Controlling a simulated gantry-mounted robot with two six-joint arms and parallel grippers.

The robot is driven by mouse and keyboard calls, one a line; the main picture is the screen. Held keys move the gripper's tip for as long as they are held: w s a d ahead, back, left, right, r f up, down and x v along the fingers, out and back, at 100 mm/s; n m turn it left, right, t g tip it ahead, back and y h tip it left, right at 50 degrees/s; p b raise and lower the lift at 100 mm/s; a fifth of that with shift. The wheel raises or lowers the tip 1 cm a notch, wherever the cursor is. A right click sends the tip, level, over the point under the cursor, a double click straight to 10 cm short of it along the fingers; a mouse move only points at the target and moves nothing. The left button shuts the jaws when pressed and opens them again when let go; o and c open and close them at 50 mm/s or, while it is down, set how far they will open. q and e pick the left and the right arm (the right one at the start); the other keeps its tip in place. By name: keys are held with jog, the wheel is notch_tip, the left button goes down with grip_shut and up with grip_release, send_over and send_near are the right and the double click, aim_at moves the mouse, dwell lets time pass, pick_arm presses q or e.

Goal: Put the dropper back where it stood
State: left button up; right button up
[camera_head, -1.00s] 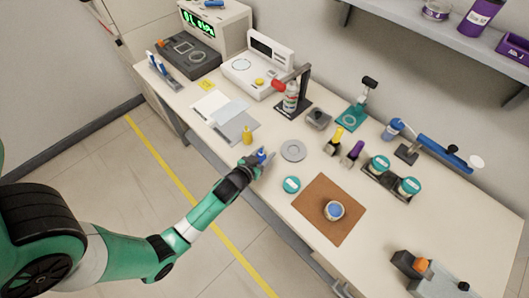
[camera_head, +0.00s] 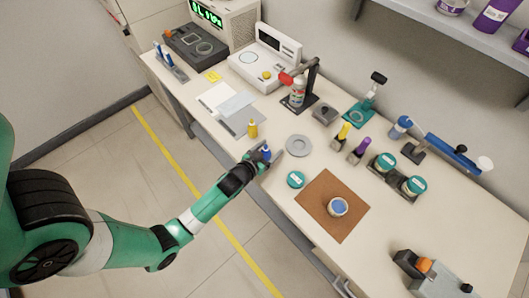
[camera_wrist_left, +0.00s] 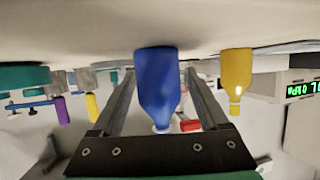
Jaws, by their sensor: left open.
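A small blue dropper bottle (camera_head: 266,152) stands on the table near its front edge. My left gripper (camera_head: 265,157) is at the bottle, open, with its fingers on either side of it. In the left wrist view, which looks upside down, the blue bottle (camera_wrist_left: 158,85) sits between the two fingers with its base at the tabletop. There seem to be gaps between the bottle and the fingers. A yellow dropper bottle (camera_head: 252,130) stands a little farther left, and also shows outside the fingers in the wrist view (camera_wrist_left: 237,72). My right gripper is not in view.
A grey round dish (camera_head: 298,145) and a teal-lidded jar (camera_head: 296,180) are close to my left gripper. A brown mat (camera_head: 318,214) bears a small cup of blue material (camera_head: 338,207). Papers (camera_head: 222,100) lie to the left; a bottle rack (camera_head: 385,180) stands to the right.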

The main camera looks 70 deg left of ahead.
pick_arm(q)
jog(key=p+v, duration=0.1)
jog(key=v, duration=1.1)
jog(key=shift+r+p, duration=0.1)
jog(key=shift+p, duration=0.3)
jog(key=w+d+r+m+t+h, duration=0.1)
jog(key=w+d+r+t, duration=0.15)
jog(key=w+r, duration=0.6)
jog(key=w+d+r+t, duration=0.1)
jog(key=w+r+t, duration=0.2)
jog(key=r, duration=1.1)
jog(key=w+d+r+m+t+h, duration=0.1)
jog(key=w+d+r+t, duration=0.15)
jog(key=w+r, duration=0.6)
jog(key=s+d+r+m+t+h, duration=0.1)
jog(key=s+d+r+t+h, duration=0.1)
jog(key=r, duration=0.8)
jog(key=s+d+r+m+t+h, duration=0.2)
jog(key=s+d+r, duration=0.3)
jog(key=r, duration=0.6)
jog(key=s+d+r+m+t+h, duration=0.2)
jog(key=s+d+r+t+h, duration=0.1)
jog(key=r, duration=0.8)
jog(key=shift+s+d+t, duration=0.25)
jog(key=shift+d+t, duration=0.15)
jog(key=shift+d, duration=0.25)
jog(key=shift+r, duration=0.25)
